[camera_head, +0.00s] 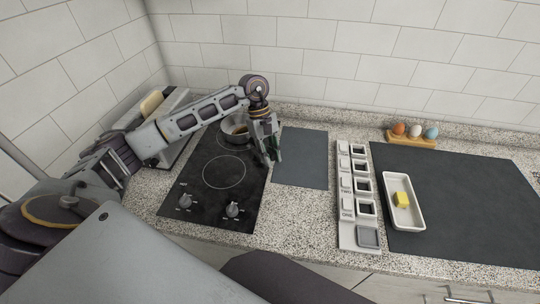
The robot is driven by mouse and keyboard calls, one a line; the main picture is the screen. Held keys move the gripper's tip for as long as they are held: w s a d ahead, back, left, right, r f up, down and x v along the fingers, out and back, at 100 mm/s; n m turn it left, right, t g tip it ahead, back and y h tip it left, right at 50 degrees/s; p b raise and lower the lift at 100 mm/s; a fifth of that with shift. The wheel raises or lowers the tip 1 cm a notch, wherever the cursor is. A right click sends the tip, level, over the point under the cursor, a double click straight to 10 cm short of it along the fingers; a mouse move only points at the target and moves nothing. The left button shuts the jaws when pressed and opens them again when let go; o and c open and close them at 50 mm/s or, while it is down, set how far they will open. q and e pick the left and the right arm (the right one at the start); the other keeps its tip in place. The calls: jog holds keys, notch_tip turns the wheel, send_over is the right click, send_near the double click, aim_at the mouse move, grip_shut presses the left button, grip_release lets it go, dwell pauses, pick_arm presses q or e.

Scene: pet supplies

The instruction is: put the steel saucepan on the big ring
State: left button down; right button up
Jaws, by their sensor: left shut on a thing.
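The steel saucepan (228,129) is at the back of the black hob (195,180), over the rear ring, whose outline shows partly around it. I cannot tell whether its base touches the hob. My left gripper (269,155) is at the pan's right side, pointing down, shut on the saucepan; the handle is mostly hidden by the fingers. The front ring (224,172) is bare and looks wide. My right gripper is not in view.
Two knobs (232,210) sit at the hob's front. A grey mat (302,160) lies right of the hob. Further right are a labelled tray strip (358,236), a white dish (398,216) with a yellow block, and an egg holder (411,141). A tiled wall closes the back.

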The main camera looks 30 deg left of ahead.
pick_arm(q)
jog(key=c, duration=1.6)
grip_release()
jog(key=shift+s+f, duration=0.1)
jog(key=shift+o, duration=1.7)
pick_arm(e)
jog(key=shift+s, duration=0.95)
pick_arm(q)
jog(key=shift+r, duration=0.2)
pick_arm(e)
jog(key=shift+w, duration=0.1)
